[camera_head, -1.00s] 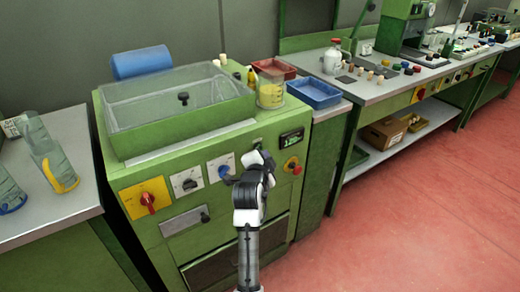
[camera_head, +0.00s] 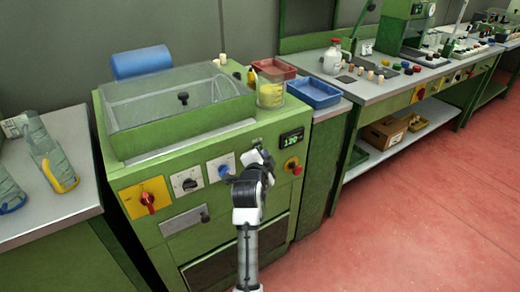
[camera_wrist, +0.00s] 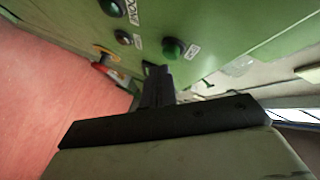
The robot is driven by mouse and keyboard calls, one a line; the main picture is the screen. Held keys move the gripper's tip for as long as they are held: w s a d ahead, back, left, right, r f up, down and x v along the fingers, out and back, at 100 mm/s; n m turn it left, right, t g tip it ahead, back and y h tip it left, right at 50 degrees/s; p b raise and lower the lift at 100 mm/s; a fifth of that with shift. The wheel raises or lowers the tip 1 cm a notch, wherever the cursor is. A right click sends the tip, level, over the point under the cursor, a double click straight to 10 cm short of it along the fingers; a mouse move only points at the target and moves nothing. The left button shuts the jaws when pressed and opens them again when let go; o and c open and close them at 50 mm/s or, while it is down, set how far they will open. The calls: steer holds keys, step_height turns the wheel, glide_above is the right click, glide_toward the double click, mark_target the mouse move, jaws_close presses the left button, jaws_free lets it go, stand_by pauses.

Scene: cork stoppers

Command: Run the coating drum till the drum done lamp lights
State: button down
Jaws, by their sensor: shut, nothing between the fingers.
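The coating drum machine (camera_head: 130,180) is a green cabinet with a clear cover on top. Its front carries a red switch on a yellow plate (camera_head: 148,199), a black knob (camera_head: 189,185), a blue knob (camera_head: 226,172), a lit display (camera_head: 291,140) and a red stop button (camera_head: 292,165). My gripper (camera_head: 262,152) is at the panel between blue knob and display. In the wrist view my gripper (camera_wrist: 156,75) is shut and empty, its tips just short of a green button (camera_wrist: 173,48); contact is unclear. A dark round fitting (camera_wrist: 122,37) and another green one (camera_wrist: 110,6) show beside labels. I cannot tell which is the done lamp.
A beaker (camera_head: 270,91) of yellow liquid stands on the machine's top right. A red tray (camera_head: 273,68) and a blue tray (camera_head: 314,93) lie behind it. Bottles (camera_head: 50,155) stand on the left bench. The red floor (camera_head: 415,195) at right is clear.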

steer(key=shift+w+a, duration=0.2)
steer(key=shift+w, duration=0.05)
steer(key=shift+w+a, duration=0.25)
steer(key=shift+w, duration=0.05)
stand_by(0.7)
steer(key=shift+s+d, duration=0.1)
stand_by(0.3)
steer(key=shift+s+d, duration=0.45)
steer(key=shift+s, duration=0.15)
steer(key=shift+s+d, duration=0.75)
steer(key=shift+s, duration=0.25)
steer(key=shift+s+d, duration=0.7)
steer(key=shift+s, duration=0.3)
